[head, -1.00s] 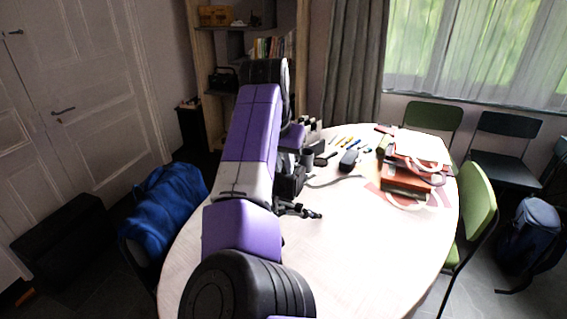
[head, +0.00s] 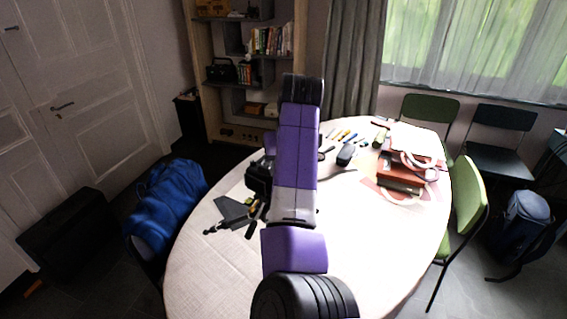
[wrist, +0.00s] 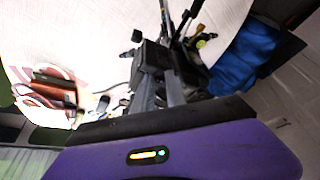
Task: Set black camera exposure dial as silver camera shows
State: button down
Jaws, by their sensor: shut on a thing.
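In the wrist view my gripper (wrist: 160,88) reaches up from the purple link and is shut on a black boxy thing (wrist: 150,62). Dark thin legs or rods stick out beyond it. I cannot tell for sure whether this is the black camera; no exposure dial can be read. In the head view my arm hides much of the gripper. Black parts (head: 262,182) show left of the arm, above the left part of the table, with a dark grey flat piece and thin leg tips beside them. I cannot make out the silver camera; the arm covers the table's middle.
The round white table (head: 380,260) has bare room at the front right. Red-brown boxes (head: 402,180), a dark case (head: 346,154) and several pens (head: 343,135) lie towards the back. A blue bag (head: 165,205) is on a chair at the left. A green chair (head: 470,195) stands at the right.

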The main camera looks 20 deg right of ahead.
dwell(0.3)
jog(key=c, duration=1.6)
grip_release()
jog(key=shift+b+v, duration=0.8)
jog(key=shift+v, duration=3.15)
jog(key=shift+w, duration=0.1)
